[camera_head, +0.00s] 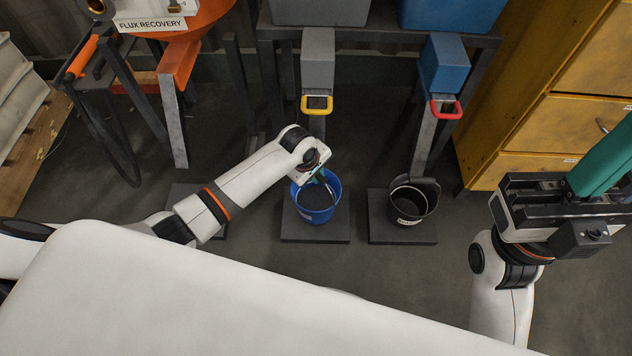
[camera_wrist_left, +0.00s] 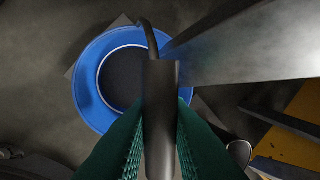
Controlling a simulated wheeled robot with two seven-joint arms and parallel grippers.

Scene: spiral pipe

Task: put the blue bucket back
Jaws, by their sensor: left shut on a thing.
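The blue bucket (camera_head: 319,212) is at or just above the middle dark floor plate (camera_head: 300,236), below the grey chute. I cannot tell whether it touches the plate. It looks upright and dark inside. In the left wrist view the bucket (camera_wrist_left: 88,95) is below my fingers, with its dark handle grip (camera_wrist_left: 160,90) between them. My left gripper (camera_head: 319,177) is shut on this handle; its green fingers also show in the left wrist view (camera_wrist_left: 160,140). My right gripper (camera_head: 598,172) is raised at the right edge, its green fingers partly cut off by the frame.
A black bucket (camera_head: 410,203) stands on the right floor plate (camera_head: 402,236), close beside. Above are a grey chute (camera_head: 318,60) with a yellow handle and a blue chute (camera_head: 445,66) with a red handle. A yellow cabinet (camera_head: 535,130) stands right.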

